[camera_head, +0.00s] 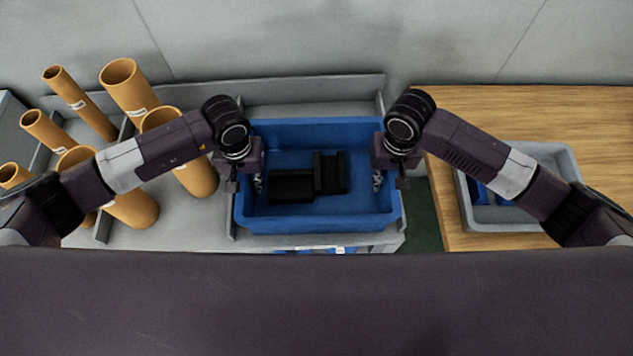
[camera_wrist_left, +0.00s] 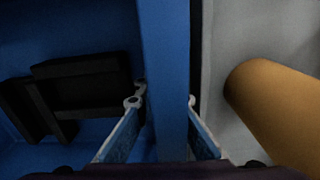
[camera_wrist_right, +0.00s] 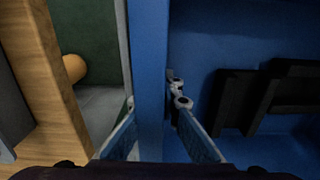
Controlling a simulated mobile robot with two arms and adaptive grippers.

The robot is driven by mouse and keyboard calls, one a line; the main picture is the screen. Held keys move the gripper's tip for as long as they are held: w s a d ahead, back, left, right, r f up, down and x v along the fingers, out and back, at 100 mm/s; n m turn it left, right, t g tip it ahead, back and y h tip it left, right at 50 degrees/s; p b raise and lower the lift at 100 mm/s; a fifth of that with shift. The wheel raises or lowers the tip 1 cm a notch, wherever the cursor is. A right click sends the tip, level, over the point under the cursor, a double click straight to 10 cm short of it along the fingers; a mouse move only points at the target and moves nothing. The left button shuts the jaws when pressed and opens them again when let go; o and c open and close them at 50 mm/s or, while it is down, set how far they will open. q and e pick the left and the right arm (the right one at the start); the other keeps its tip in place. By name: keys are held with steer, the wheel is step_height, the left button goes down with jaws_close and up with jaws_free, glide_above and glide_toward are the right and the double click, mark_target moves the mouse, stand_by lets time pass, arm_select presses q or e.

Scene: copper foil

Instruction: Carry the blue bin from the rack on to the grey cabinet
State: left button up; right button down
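The blue bin (camera_head: 318,222) sits level at the rack (camera_head: 225,222), with dark blocks (camera_head: 292,187) inside. Whether it rests on the rack or is slightly raised I cannot tell. My left gripper (camera_head: 245,185) has one finger inside and one outside the bin's left wall; in the left wrist view its fingers (camera_wrist_left: 163,102) close on that wall (camera_wrist_left: 165,50). My right gripper (camera_head: 390,182) straddles the right wall the same way, seen in the right wrist view with fingers (camera_wrist_right: 155,104) against the wall (camera_wrist_right: 149,50). The grey cabinet is not clearly identifiable.
Several orange tubes (camera_head: 125,90) stand left of the bin, close to my left arm. A wooden table (camera_head: 520,110) is at the right, with a grey tray (camera_head: 563,165) holding blue items under my right arm. A grey wall (camera_head: 300,40) rises behind. A narrow green floor gap (camera_head: 420,215) separates rack and table.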

mark_target(249, 178)
arm_select(q)
jaws_close()
steer(key=shift+r, duration=0.15)
arm_select(e)
steer(key=shift+w+r, duration=0.15)
steer(key=shift+r, duration=0.05)
